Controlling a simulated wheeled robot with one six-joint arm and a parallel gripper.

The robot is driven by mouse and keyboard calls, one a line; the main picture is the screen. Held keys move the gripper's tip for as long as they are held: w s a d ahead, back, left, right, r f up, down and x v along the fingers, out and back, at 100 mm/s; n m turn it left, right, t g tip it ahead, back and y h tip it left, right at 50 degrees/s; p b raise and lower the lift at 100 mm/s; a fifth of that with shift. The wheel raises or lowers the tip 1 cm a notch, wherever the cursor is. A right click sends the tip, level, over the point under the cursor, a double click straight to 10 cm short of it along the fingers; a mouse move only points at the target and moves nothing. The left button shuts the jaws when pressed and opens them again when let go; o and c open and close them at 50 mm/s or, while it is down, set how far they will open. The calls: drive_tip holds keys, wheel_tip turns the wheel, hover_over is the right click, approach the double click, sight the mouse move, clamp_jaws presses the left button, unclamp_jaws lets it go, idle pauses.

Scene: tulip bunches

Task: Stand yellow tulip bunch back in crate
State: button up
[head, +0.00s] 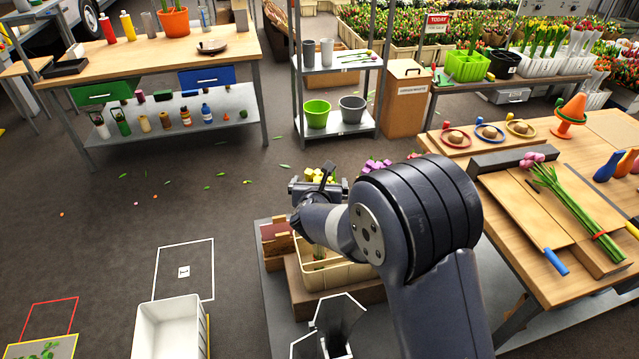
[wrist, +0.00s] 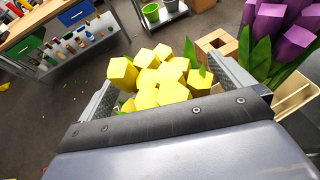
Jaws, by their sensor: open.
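The yellow tulip bunch (wrist: 160,78) is between the two open fingers of my gripper (wrist: 168,88) in the wrist view, heads up. In the head view its yellow heads (head: 328,172) show just behind my gripper (head: 319,187), above the cream crate (head: 345,281). Green stems show inside the crate below my gripper; my arm hides much of the bunch and crate. I cannot tell whether the fingers touch the bunch. The crate's edge also shows at the right of the wrist view (wrist: 297,92). Purple tulips (wrist: 282,32) stand beside the yellow bunch.
The crate rests on a brown wooden stand (head: 308,296). A bench at right holds a cutting board (head: 515,207) with a pink tulip bunch (head: 565,190). A white bin (head: 168,327) is at front left. The left floor is largely clear.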

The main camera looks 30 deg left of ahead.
drive_tip(key=b+v, duration=0.2)
drive_tip(key=v, duration=1)
drive_tip(key=p+x, duration=0.2)
drive_tip(key=x, duration=1)
idle(0.5)
